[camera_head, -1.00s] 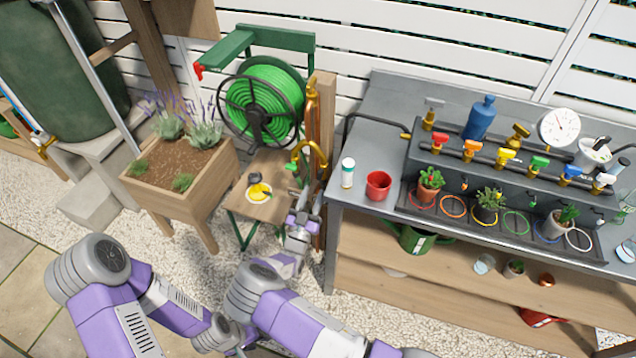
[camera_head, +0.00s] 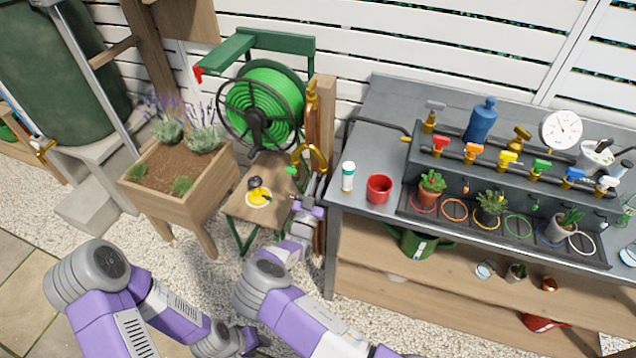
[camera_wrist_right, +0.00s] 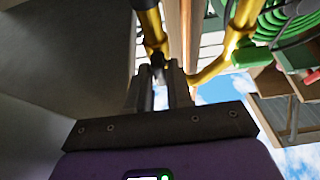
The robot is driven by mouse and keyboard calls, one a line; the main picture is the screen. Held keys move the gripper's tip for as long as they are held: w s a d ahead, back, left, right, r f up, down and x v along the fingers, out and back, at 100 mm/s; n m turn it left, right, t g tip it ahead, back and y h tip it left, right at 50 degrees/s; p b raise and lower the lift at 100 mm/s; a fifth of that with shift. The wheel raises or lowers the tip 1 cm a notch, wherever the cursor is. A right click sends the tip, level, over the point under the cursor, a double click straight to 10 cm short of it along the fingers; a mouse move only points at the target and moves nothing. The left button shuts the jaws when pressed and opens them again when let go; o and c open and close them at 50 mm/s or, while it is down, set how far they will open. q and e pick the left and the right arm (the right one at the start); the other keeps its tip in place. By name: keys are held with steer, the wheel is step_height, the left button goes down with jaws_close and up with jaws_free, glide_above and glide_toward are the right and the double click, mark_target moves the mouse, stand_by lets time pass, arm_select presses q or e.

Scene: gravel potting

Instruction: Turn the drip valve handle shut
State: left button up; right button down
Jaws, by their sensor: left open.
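A brass tap (camera_head: 316,158) with a green handle (camera_head: 291,170) stands on a post left of the bench. The right wrist view shows its brass pipe (camera_wrist_right: 151,30) and green handle (camera_wrist_right: 250,55). My right gripper (camera_head: 312,187) is just below the tap. Its fingers (camera_wrist_right: 160,72) are parted by a narrow gap, the pipe beyond their tips; I cannot tell whether they touch. A manifold on the bench carries several coloured valve handles, including red (camera_head: 440,139), yellow (camera_head: 507,156) and blue (camera_head: 571,172). My left gripper (camera_head: 252,340) is open, low at bottom centre, far from both.
The bench (camera_head: 355,215) holds a white bottle (camera_head: 347,176), red cup (camera_head: 379,188) and potted plants. A wooden planter (camera_head: 160,190) is further left.

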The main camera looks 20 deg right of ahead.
steer(key=shift+f+m, duration=0.1)
steer(key=shift+m, duration=0.2)
steer(key=m+g+h+b, duration=0.1)
steer(key=m, duration=0.1)
steer(key=shift+m, duration=0.3)
steer(key=m+g, duration=0.1)
steer(key=m, duration=0.1)
steer(key=m+g+h, duration=0.1)
steer(key=shift+m+h+b, duration=0.3)
steer(key=shift+m+b, duration=0.05)
steer(key=shift+m, duration=0.05)
steer(key=m+g, duration=0.1)
steer(key=m, duration=0.3)
steer(key=m+g+h, duration=0.1)
steer(key=m+g, duration=0.1)
steer(key=m, duration=0.2)
steer(key=m+g, duration=0.1)
steer(key=m, duration=0.2)
steer(key=m+g+y, duration=0.1)
steer(key=m+g, duration=0.1)
steer(key=m, duration=0.2)
steer(key=shift+a+r, duration=0.1)
steer(key=shift+r, duration=0.1)
steer(key=shift+m, duration=0.3)
steer(key=c, duration=1.1)
jaws_free()
steer(key=shift+c, duration=0.2)
